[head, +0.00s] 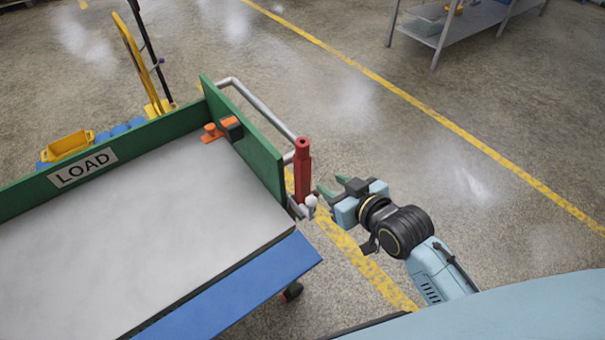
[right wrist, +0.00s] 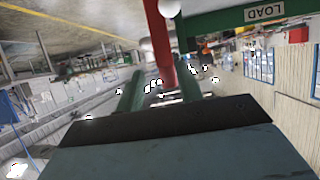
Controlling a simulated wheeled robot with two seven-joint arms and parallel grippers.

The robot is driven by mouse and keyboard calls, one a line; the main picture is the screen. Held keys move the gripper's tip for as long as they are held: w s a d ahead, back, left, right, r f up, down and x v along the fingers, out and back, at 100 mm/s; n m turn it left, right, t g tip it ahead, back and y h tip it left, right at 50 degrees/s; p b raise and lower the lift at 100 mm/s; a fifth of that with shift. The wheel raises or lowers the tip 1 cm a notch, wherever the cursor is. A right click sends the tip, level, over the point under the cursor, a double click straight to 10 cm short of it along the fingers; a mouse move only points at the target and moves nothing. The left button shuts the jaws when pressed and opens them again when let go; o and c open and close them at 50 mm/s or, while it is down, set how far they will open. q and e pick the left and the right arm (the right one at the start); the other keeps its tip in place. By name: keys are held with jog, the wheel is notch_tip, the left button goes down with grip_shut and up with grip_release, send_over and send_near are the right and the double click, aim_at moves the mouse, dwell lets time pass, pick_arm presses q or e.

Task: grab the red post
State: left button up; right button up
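The red post (head: 303,172) stands upright at the right end of the cart, beside its metal handle. My right gripper (head: 332,186) is just to the right of the post, with its fingers pointing at the post's lower part. In the right wrist view, the two green fingers are apart and the red post (right wrist: 160,45) shows between them in the picture. The gripper is open and holds nothing; I see a small gap to the post in the head view. My left gripper is not in view.
The cart has a grey bed (head: 150,230), green walls (head: 250,140) and a blue front edge (head: 230,290). A white ball (head: 311,201) sits beside the post's foot. An orange and black item (head: 222,130) is in the cart's corner.

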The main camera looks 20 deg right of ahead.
aim_at(306, 163)
jog(key=x, duration=0.4)
jog(key=r+x, duration=0.1)
jog(key=x, duration=0.3)
jog(key=r+x, duration=0.1)
jog(key=x, duration=0.3)
jog(key=shift+w+a+f+b, duration=0.1)
jog(key=shift+w+a+b, duration=0.25)
jog(key=shift+w, duration=0.3)
grip_shut()
